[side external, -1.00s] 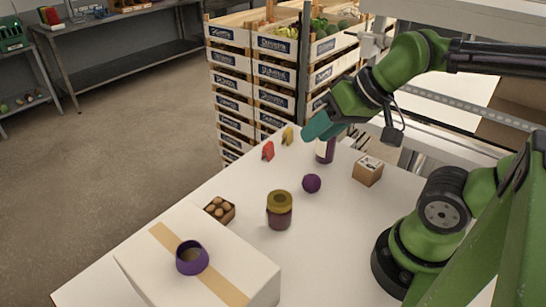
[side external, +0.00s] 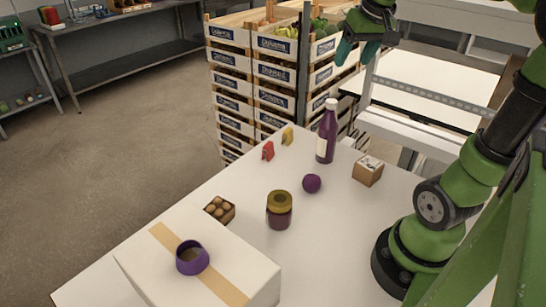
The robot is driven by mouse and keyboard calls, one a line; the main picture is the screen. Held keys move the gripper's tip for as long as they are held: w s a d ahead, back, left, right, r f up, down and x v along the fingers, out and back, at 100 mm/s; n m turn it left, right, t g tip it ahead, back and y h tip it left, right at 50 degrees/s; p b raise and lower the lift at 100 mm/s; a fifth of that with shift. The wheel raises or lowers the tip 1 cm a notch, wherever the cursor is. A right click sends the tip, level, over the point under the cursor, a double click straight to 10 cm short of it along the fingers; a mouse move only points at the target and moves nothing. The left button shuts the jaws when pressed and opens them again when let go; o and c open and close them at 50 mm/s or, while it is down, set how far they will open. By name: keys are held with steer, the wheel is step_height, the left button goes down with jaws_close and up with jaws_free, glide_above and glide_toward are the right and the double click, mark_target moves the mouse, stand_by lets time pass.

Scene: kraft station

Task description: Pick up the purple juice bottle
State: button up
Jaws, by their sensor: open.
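The purple juice bottle (side external: 327,134) stands upright near the far end of the white table in the side external view. It has a white cap and a pale label. My gripper (side external: 348,50) is raised above and beyond the bottle, near the top of the picture. Its teal fingers point down to the left, apart from the bottle. It is open and nothing shows in it.
On the table (side external: 335,260) are a purple ball (side external: 312,183), a jar (side external: 279,211), a small cardboard box (side external: 368,170), an egg carton (side external: 220,209) and red and yellow items (side external: 268,151). A purple cup (side external: 192,257) sits on a white box (side external: 150,265). Stacked crates (side external: 232,90) stand behind.

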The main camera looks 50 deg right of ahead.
glide_above(332, 101)
steer(key=s, duration=0.2)
steer(key=shift+n, duration=0.4)
steer(key=f, duration=0.9)
steer(key=shift+a+f, duration=0.2)
steer(key=shift+f, duration=0.15)
steer(key=shift+a+x, duration=0.15)
steer(key=shift+x, duration=1.25)
steer(key=shift+a+x, duration=0.1)
steer(key=shift+x, duration=1.3)
steer(key=shift+w, duration=0.15)
jaws_close()
steer(key=shift+r, duration=0.1)
